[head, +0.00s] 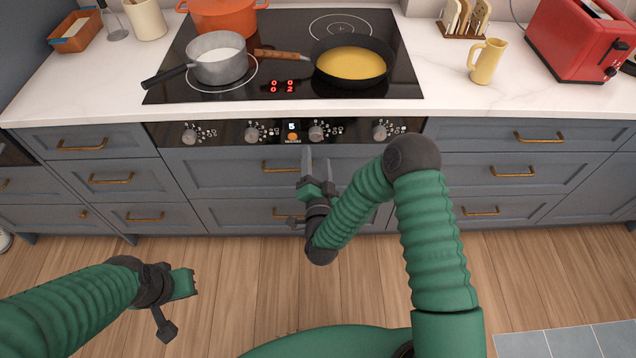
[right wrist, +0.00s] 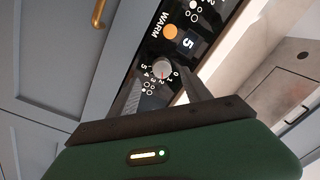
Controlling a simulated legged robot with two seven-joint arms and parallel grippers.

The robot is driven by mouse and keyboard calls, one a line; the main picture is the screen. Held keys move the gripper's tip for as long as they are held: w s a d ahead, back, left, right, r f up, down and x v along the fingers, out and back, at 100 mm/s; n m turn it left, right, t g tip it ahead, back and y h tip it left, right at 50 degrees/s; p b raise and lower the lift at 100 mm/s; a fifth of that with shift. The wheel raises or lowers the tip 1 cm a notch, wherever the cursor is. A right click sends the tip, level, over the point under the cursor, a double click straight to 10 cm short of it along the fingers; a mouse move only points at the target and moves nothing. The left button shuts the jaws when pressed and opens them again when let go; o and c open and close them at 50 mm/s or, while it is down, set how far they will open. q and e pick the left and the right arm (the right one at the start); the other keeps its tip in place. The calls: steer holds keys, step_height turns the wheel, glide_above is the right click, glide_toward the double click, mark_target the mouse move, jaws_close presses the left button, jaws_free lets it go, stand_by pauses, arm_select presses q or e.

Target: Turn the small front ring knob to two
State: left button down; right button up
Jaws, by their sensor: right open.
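A black control panel (head: 222,133) on the oven front carries a row of knobs. My right gripper (head: 318,168) is open, its fingers pointing up at the knob (head: 316,132) just right of the small display. In the right wrist view this grey knob (right wrist: 162,69) sits between the fingertips (right wrist: 172,88), with a red mark and numbers 0 to 5 around it. I cannot tell if a finger touches it. The red digits (head: 283,86) on the hob seem to end in a 2 at lower right. My left gripper (head: 188,283) is low at left, its jaws unclear.
Other knobs sit at far left (head: 189,135), centre left (head: 251,133) and right (head: 380,131). A saucepan (head: 217,60), a frying pan (head: 352,62) and an orange pot (head: 222,17) stand on the hob. Drawer handles (head: 280,168) jut out below the panel.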

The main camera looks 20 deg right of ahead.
steer(key=b+v, duration=0.4)
steer(key=v, duration=0.5)
steer(key=shift+s, duration=0.4)
